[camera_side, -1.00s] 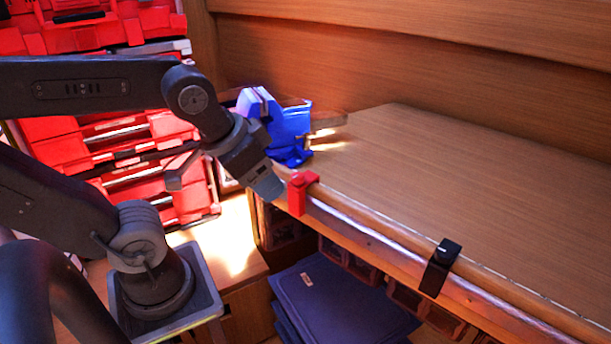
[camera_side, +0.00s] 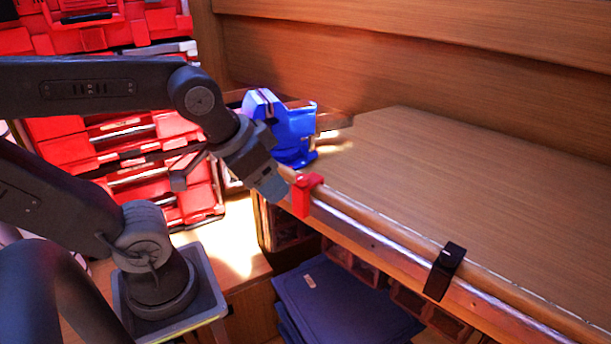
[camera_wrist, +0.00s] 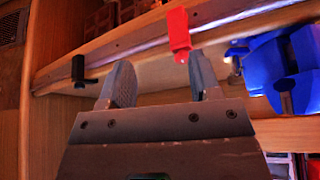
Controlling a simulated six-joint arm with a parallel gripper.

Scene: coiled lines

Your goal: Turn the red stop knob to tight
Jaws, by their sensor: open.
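The red stop knob (camera_side: 305,194) sits on a red block clamped on the rail along the bench's front edge. In the wrist view the red stop (camera_wrist: 179,34) shows beyond my fingers, nearer the right one. My gripper (camera_side: 275,188) is just left of it in the side view, pointing down and right. In the wrist view my gripper (camera_wrist: 163,75) has its two fingers well apart, with nothing between them. No contact with the red stop is visible. Any marking for tight is too small to read.
A black clamp (camera_side: 444,271) sits farther right along the same rail (camera_side: 375,239). A blue vise (camera_side: 290,133) stands on the bench close behind my gripper. The bench top (camera_side: 460,180) is otherwise clear. Red drawers (camera_side: 75,150) stand at the left, and a dark blue stack lies below the bench.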

